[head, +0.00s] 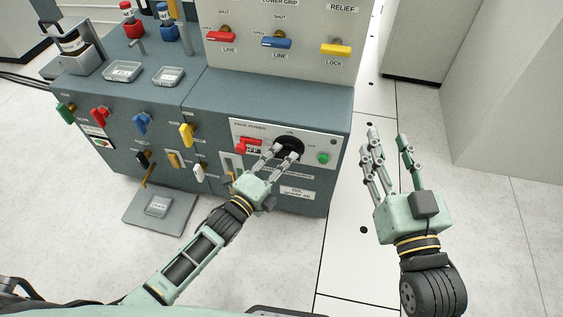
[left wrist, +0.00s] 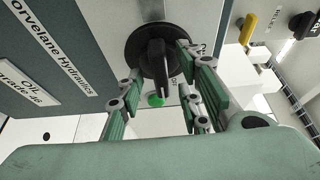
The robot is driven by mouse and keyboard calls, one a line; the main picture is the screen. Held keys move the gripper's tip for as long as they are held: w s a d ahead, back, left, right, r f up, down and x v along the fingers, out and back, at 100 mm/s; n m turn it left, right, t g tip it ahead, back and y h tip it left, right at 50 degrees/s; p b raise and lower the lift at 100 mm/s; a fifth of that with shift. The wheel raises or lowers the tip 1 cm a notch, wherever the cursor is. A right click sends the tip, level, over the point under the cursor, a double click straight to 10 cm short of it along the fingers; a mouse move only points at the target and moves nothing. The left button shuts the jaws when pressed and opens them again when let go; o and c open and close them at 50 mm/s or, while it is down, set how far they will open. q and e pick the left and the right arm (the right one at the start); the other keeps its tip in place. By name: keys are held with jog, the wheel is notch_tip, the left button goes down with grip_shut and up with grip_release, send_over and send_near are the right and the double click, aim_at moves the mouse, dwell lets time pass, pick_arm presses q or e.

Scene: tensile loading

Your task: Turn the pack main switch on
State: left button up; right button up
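The pack main switch is a round black rotary switch (head: 291,142) on the white PACK POWER panel (head: 240,127). In the left wrist view, its raised handle bar (left wrist: 158,65) runs roughly up and down the picture. My left gripper (head: 286,152) is at the switch, with fingers on either side of the handle. In the left wrist view the fingers (left wrist: 160,72) stand apart, with gaps beside the handle. In the head view, the fingers partly hide the dial, so its exact setting is unclear. My right gripper (head: 390,142) is open and empty, right of the cabinet.
A red lever (head: 249,143) is left of the switch, and a green button (head: 323,158) is at its right. Several coloured valve handles line the cabinet front (head: 215,115). Red, blue and yellow levers are on the upper panel. The floor right of the cabinet is clear.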

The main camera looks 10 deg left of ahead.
pick_arm(q)
jog(key=shift+c, duration=0.2)
grip_shut()
dwell(0.3)
